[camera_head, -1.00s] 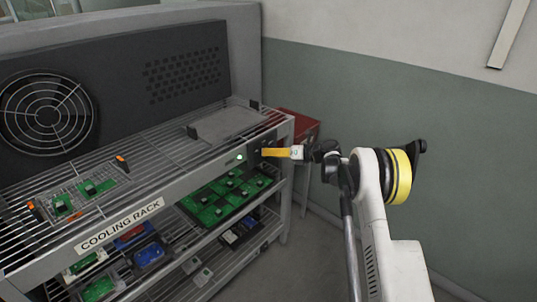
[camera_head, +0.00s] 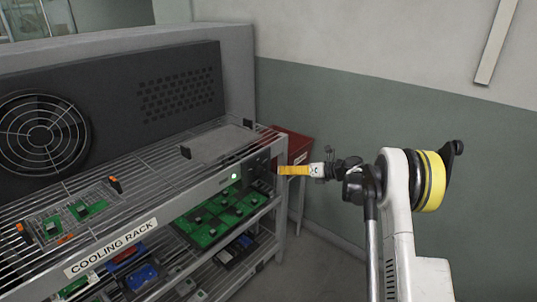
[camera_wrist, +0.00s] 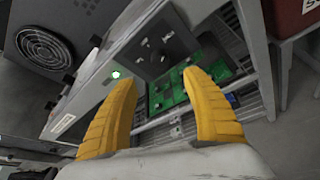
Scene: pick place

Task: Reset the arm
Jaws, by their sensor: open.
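My gripper (camera_head: 281,170) reaches left from my white arm at the right of the head view, its yellow fingers pointing at the right end of the cooling rack (camera_head: 160,221). In the wrist view my gripper (camera_wrist: 160,82) shows two yellow fingers spread wide apart with nothing between them. Beyond the fingers is the rack's end with a dark control panel (camera_wrist: 158,44) and a lit green light (camera_wrist: 116,74). That light also shows in the head view (camera_head: 234,176). I cannot tell the exact gap between fingertips and rack.
Green circuit boards (camera_head: 215,218) lie on the rack's lower shelf, and smaller ones (camera_head: 88,209) on top. A dark fan unit (camera_head: 105,105) stands behind. Floor right of the rack looks clear.

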